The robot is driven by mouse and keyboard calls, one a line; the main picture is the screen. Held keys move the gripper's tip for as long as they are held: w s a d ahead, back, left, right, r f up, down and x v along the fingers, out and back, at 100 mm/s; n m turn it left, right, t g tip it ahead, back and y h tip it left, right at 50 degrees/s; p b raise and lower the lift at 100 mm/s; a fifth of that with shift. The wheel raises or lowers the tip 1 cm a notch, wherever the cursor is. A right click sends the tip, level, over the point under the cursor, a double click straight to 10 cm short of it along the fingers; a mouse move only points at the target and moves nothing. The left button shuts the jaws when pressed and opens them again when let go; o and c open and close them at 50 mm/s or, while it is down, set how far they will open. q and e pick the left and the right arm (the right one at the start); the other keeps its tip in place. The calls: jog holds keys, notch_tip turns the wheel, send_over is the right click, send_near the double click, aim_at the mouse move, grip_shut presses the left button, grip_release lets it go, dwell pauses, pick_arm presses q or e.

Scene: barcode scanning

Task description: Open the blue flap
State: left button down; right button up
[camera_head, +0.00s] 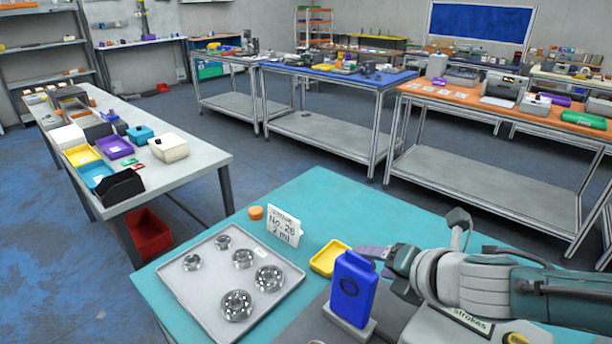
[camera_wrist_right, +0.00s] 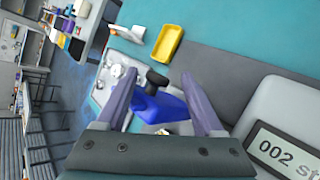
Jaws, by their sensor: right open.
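The blue flap (camera_head: 352,287) is an upright blue panel with a dark ring on its face, standing on a grey base (camera_head: 349,326) at the table's front. In the right wrist view the blue part (camera_wrist_right: 158,106) shows between and beyond the fingers, with a black knob (camera_wrist_right: 157,78) at its top. My right gripper (camera_head: 368,252) reaches in from the right, close to the top of the blue part. Its two purple fingers (camera_wrist_right: 158,77) are apart on either side of the knob. Whether they touch it, I cannot tell. My left gripper is not in view.
A yellow tray (camera_head: 329,258) lies just behind the blue part. A grey tray (camera_head: 190,300) with several metal discs is at left, near a white sign (camera_head: 285,226) and an orange disc (camera_head: 255,212). A grey counter box (camera_wrist_right: 290,125) is close to my right gripper.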

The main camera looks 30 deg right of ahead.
jog(key=p+v, duration=0.2)
jog(key=v, duration=0.6)
jog(key=shift+s+r, duration=0.1)
jog(key=shift+r, duration=0.05)
jog(key=shift+c, duration=0.3)
